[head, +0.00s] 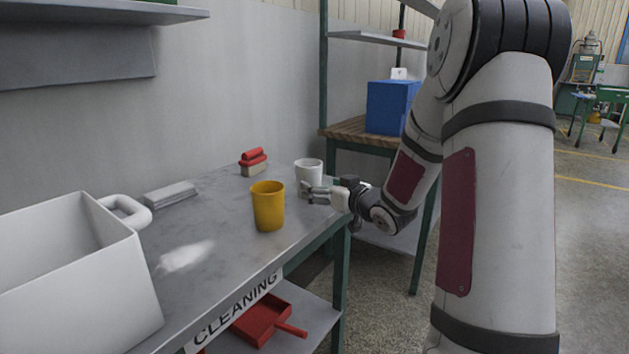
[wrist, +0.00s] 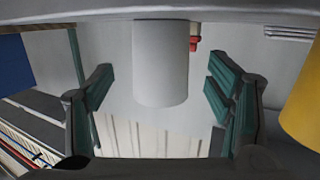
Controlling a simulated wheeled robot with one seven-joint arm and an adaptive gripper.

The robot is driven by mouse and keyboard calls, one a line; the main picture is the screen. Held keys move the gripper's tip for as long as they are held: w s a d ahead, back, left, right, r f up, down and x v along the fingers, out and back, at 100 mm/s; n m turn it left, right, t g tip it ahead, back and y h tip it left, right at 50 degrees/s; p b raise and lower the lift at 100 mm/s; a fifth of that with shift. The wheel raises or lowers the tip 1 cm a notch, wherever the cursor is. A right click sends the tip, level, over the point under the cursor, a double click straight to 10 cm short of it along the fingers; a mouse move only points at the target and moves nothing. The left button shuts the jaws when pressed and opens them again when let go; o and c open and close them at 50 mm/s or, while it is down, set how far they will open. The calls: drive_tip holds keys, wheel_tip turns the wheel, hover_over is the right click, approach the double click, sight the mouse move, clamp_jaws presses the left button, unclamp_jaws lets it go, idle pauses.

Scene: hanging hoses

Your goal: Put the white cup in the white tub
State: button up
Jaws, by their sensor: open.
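The white cup (head: 309,171) stands upright on the grey bench near its right end. My gripper (head: 315,192) is right in front of the cup, low over the bench edge. In the wrist view the white cup (wrist: 160,65) shows between the two spread fingers of my gripper (wrist: 157,90), with a gap on each side. The jaws are open and hold nothing. The white tub (head: 140,285) stands at the near left end of the bench, with its top open. Its inside floor is hidden.
A yellow cup (head: 268,208) stands close left of my gripper, between it and the tub; it also shows in the wrist view (wrist: 302,110). A red-topped brush (head: 254,161) and a grey block (head: 171,194) lie along the wall. A shelf (head: 60,55) hangs above the tub.

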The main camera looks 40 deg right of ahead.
drive_tip(key=s+r+p, duration=0.1)
drive_tip(key=s, duration=0.7)
drive_tip(key=shift+s+a+r, duration=0.2)
drive_tip(key=shift+s+a, duration=0.05)
